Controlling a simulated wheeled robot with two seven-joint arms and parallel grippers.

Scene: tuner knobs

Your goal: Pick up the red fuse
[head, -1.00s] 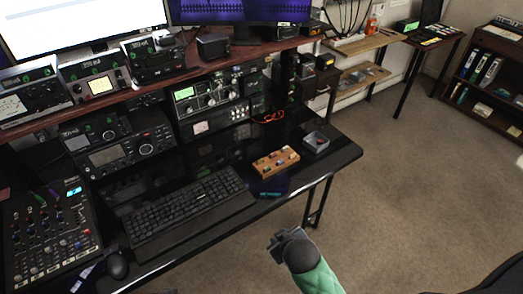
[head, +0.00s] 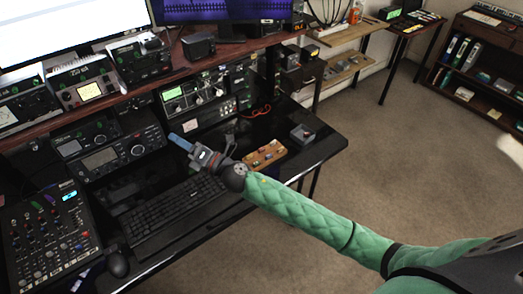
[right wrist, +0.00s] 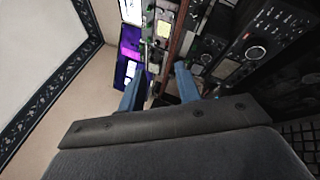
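A wooden block (head: 251,162) lies on the black desk and carries several small coloured pieces, some reddish. They are too small to tell which is the red fuse. My right gripper (head: 203,142) is above the keyboard, left of the block, pointing toward the radios. In the right wrist view, its two blue fingers (right wrist: 160,86) stand apart with nothing between them. The block is not seen in that view. My left gripper is not in view.
A small grey box (head: 302,133) stands right of the block. The keyboard (head: 155,217) and mixer (head: 48,245) fill the desk's left part. Radios (head: 110,150) stand behind, below a raised wooden shelf (head: 150,88). The desk's right end is mostly clear.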

